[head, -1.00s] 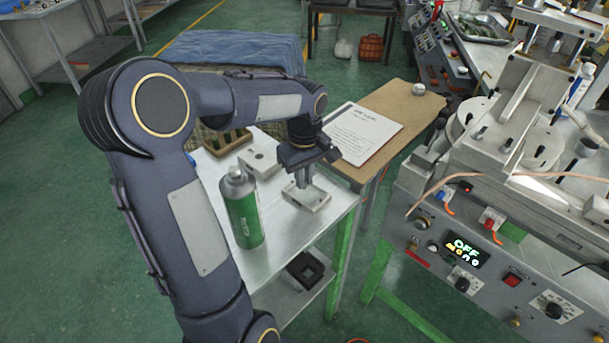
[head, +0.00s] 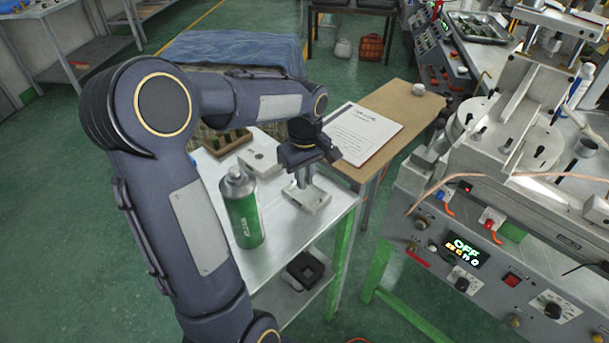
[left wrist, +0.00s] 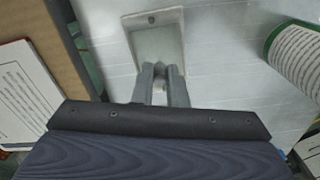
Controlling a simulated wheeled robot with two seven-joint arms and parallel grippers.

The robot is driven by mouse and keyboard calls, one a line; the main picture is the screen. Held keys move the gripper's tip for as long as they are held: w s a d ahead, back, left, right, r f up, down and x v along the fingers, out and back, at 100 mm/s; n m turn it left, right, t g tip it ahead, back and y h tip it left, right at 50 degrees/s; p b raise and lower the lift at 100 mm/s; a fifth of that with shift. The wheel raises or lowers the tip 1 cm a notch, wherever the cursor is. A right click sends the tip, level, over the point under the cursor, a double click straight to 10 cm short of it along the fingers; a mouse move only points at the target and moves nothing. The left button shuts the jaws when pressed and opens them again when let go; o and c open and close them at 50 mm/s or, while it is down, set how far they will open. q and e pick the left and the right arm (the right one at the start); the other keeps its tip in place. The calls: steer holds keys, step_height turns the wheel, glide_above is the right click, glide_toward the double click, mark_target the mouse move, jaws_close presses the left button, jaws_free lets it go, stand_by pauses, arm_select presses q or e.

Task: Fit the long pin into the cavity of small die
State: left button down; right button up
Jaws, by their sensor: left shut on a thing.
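The small die (head: 318,205) is a pale metal block with a rectangular cavity, lying near the right edge of the metal table. It also shows in the left wrist view (left wrist: 150,17), with a small hole at its far end. My left gripper (head: 304,181) points down over the die, its fingertips at the cavity. In the left wrist view its two fingers (left wrist: 161,72) are close together over the near end of the cavity. They are shut on the long pin, which the fingers mostly hide; I cannot tell how deep it sits. My right gripper is out of view.
A green spray can (head: 243,208) stands left of the die. A second pale block (head: 260,156) and a brown compartment tray (head: 228,143) lie behind. A clipboard (head: 362,133) rests on the brown board to the right. The table front is clear.

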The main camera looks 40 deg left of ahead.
arm_select(q)
steer(key=shift+f+b, duration=0.75)
steer(key=shift+f, duration=0.2)
steer(key=c, duration=1.4)
jaws_free()
steer(key=shift+o, duration=0.2)
step_height(320, 180, up, 8)
steer(key=shift+f, duration=0.1)
steer(key=s+d+f+m+t+h, duration=0.1)
steer(key=s+d+m+t+h, duration=0.1)
steer(key=s+d+m, duration=0.4)
steer(key=s+d+f+m+t+h, duration=0.1)
steer(key=s+d+m+t, duration=0.2)
steer(key=s+d+m, duration=0.3)
steer(key=s+d, duration=0.2)
steer(key=s, duration=0.3)
steer(key=shift+s+f+m+t+h, duration=0.3)
steer(key=shift+s+f+m+h, duration=0.1)
